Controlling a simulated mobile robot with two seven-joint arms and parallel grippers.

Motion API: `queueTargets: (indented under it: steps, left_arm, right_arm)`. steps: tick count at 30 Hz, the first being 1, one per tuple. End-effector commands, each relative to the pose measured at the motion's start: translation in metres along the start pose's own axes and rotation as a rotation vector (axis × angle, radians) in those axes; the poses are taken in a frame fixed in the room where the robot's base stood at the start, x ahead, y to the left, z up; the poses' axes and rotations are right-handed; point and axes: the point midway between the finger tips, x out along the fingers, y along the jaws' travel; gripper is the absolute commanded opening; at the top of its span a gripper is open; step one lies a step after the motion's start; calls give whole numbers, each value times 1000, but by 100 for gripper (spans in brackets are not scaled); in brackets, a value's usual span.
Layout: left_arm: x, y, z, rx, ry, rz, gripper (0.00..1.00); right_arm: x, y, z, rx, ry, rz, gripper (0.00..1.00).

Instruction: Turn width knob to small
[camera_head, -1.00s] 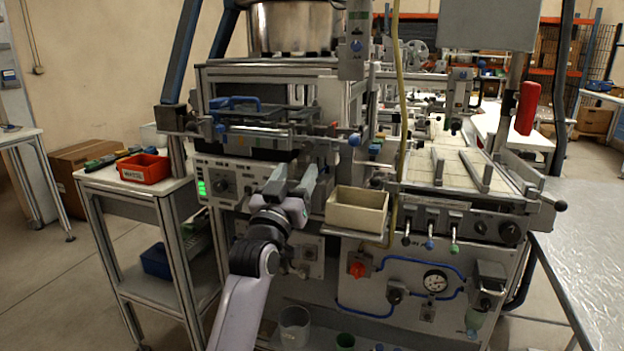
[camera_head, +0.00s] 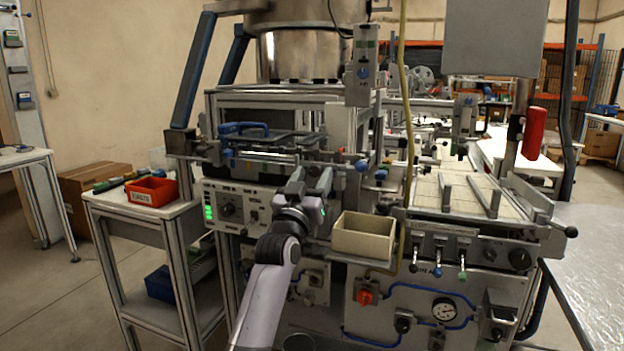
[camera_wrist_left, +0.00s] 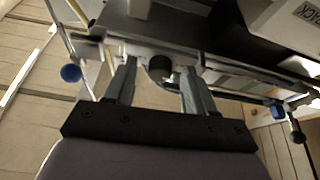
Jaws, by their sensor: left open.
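The control panel (camera_head: 236,208) on the machine's front left has green lights, a dark round knob (camera_head: 228,210) and a smaller knob (camera_head: 254,216). I cannot read which one is the width knob. My left gripper (camera_head: 309,180) is to the right of these knobs, in front of the machine and left of the beige bin. In the left wrist view the left gripper (camera_wrist_left: 160,78) is open, its two fingers apart. A short dark knob-like part (camera_wrist_left: 160,68) shows between the fingertips, with no clear contact. My right gripper is not in view.
The beige bin (camera_head: 364,238) sits right of my left gripper. Levers (camera_head: 438,268) and a gauge (camera_head: 444,310) are on the machine's front to the right. A red bin (camera_head: 152,190) stands on a side cart. A blue-handled clamp frame (camera_head: 245,129) is above the panel.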

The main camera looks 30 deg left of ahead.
Motion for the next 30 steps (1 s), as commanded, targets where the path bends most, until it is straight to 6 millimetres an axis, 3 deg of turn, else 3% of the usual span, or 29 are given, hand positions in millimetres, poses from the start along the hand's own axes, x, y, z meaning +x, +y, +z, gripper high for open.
queueTargets:
  steps: [5, 9, 10, 22, 30]
  left_arm:
    - [0, 0, 0, 0, 0, 0, 51]
    - [0, 0, 0, 0, 0, 0, 6]
    - [0, 0, 0, 1, 0, 0, 0]
    - [1, 2, -2, -107, -2, -44, 0]
    - [0, 2, 0, -126, -1, -52, 0]
  right_arm:
    - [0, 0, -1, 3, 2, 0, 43]
    - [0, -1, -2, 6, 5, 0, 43]
    - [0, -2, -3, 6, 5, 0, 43]
    - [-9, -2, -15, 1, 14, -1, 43]
    - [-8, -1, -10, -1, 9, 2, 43]
